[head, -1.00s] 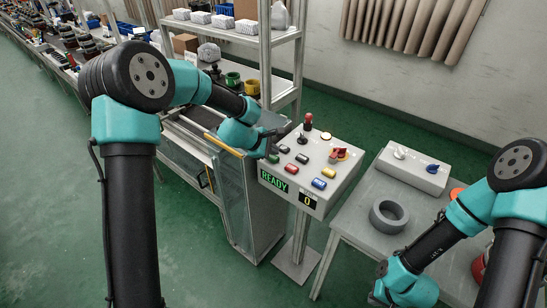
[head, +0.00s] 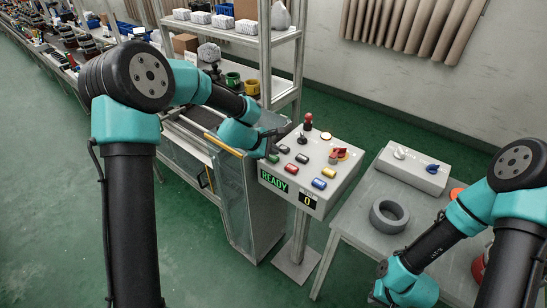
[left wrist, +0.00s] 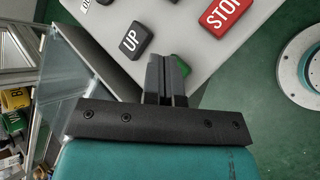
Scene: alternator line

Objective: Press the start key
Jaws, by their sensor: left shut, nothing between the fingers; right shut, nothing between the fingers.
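The grey control console (head: 335,172) carries several coloured keys. Its green display reads READY and a small counter shows 0. In the left wrist view a green key (left wrist: 185,66) lies at the fingertips, mostly hidden by them; its label cannot be read. It also shows in the head view (head: 273,158). My left gripper (left wrist: 167,60) is shut and empty over this key; I cannot tell if it touches. A black UP key (left wrist: 137,38) and a red STOP key (left wrist: 225,13) are close by. My right gripper is outside the head view, below its bottom edge.
A red-topped knob (head: 308,122) and a red switch (head: 338,154) rise from the console. To the right, a table holds a grey ring (head: 389,216) and a switch box (head: 412,168). A shelf rack (head: 265,60) stands behind the left arm.

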